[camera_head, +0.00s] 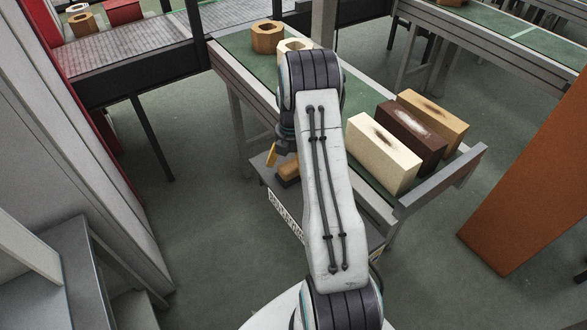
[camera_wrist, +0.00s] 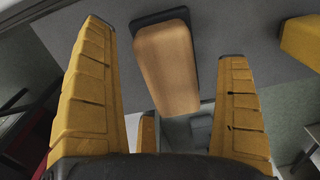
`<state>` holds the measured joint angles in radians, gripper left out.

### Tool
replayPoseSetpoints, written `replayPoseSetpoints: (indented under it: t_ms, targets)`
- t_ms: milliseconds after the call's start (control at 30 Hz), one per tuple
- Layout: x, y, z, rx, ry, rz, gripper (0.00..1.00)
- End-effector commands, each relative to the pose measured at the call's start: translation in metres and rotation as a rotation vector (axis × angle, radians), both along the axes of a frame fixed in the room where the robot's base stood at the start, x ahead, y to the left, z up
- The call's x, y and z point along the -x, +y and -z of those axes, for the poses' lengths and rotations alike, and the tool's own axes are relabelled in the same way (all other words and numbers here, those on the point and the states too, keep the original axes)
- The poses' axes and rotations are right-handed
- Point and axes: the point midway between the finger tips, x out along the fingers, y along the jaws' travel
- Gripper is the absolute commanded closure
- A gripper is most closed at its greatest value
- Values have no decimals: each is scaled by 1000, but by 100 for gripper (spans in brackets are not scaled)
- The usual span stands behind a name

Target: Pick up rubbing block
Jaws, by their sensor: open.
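The rubbing block is likely the wooden block (camera_wrist: 167,65) with a dark strip along its far end and side. In the wrist view it lies on a grey surface, between and beyond my fingers. My gripper (camera_wrist: 163,40) is open, one yellow finger on each side of the block's line, with nothing held. In the head view the brown block (camera_head: 288,168) shows just left of my arm, on a low grey shelf (camera_head: 262,168). A yellow finger of my gripper (camera_head: 271,153) shows beside it; the rest is hidden by my arm.
Cream (camera_head: 384,150), dark brown (camera_head: 411,133) and tan (camera_head: 434,118) bricks stand on the green-topped table right of my arm. A hollow octagonal block (camera_head: 267,37) stands at its far end. A yellow object (camera_wrist: 301,40) lies right in the wrist view. An orange panel (camera_head: 530,190) stands right.

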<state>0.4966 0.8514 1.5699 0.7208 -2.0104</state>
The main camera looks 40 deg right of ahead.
Motion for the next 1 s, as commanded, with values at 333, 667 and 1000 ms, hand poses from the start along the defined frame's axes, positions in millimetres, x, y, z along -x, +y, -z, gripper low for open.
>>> replayPoseSetpoints:
  t_ms: [333, 667, 1000]
  targets:
    - [0, 0, 9, 0, 0, 0, 6]
    - [0, 0, 8, 0, 0, 0, 29]
    - [0, 0, 8, 0, -1, 0, 60]
